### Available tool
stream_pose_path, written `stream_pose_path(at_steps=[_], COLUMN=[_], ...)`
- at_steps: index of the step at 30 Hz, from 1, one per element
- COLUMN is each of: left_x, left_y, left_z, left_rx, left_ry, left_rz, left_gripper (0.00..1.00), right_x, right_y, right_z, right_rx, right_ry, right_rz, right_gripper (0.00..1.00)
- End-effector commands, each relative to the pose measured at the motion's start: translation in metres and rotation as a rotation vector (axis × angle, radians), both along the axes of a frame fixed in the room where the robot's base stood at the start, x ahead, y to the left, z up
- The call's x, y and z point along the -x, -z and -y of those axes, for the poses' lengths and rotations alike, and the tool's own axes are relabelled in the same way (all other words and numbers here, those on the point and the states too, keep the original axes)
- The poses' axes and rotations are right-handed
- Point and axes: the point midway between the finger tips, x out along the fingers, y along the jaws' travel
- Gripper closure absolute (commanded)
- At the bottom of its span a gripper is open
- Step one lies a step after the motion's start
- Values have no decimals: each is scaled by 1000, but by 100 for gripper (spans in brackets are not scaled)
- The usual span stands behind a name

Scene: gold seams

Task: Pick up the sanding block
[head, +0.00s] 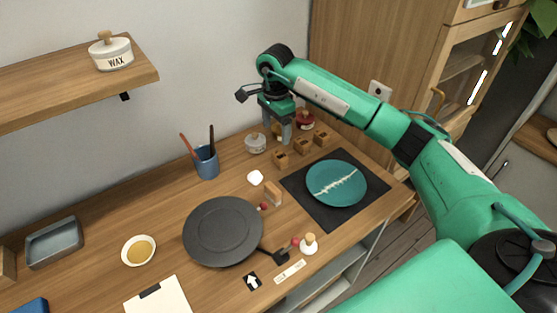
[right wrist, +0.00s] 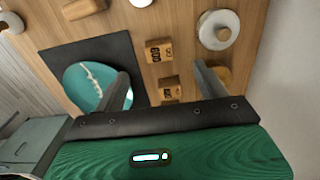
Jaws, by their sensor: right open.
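Small wooden blocks with dark markings stand in a row at the back right of the bench: a left one (head: 280,159), a middle one (head: 303,147) and a right one (head: 321,137). A plain wooden block (head: 272,192) stands nearer the front, beside the dark round plate. I cannot tell for certain which is the sanding block. My right gripper (head: 279,134) is open and empty, pointing down above the back of the row. In the right wrist view, a marked block (right wrist: 158,50) and another (right wrist: 170,88) show between and beyond its fingers (right wrist: 163,82). My left gripper is out of view.
A teal plate (head: 337,184) with a pale seam lies on a black mat (head: 301,194). A lidded white jar (head: 255,143), a red-topped jar (head: 306,121) and a blue cup (head: 206,163) of tools stand nearby. The dark round plate (head: 222,231) fills the centre front.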

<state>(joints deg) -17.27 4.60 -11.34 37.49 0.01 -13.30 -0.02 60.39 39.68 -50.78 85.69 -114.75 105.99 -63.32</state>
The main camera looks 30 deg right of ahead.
Motion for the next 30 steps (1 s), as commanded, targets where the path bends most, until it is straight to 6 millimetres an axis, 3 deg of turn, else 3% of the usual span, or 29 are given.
stream_pose_path(at_steps=[8, 20, 24, 30], left_x=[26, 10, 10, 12], left_y=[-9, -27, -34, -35], left_z=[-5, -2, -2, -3], left_rx=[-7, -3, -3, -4], left_ry=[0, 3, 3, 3], left_rz=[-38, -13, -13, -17], left_gripper=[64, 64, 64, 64], right_x=[1, 3, 3, 2], right_y=[52, 87, 107, 121], right_z=[-1, 1, 2, 2], right_rx=[0, -1, -1, -1], right_ry=[0, 1, 1, 1], right_rz=[-4, -5, -4, -1], right_gripper=[26, 26, 26, 26])
